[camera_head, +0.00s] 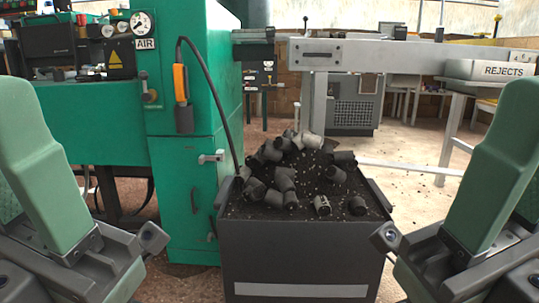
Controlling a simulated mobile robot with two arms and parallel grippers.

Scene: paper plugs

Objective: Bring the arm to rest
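My two arms show only as green and grey links at the left and right edges of the head view. Neither of my grippers is in view, so I cannot see their fingers or whether they hold anything. A dark grey bin (300,255) stands on the floor between my arms. It is heaped with dark granular material and several grey and black cylindrical plugs (283,182). A paler plug (321,205) lies near the front of the heap.
A green machine (185,100) with a hanging orange pendant (181,83) stands left of the bin. A grey conveyor or bench (365,56) runs behind it. A tray labelled REJECTS (503,70) is at the right. Open floor (405,195) shows right of the bin.

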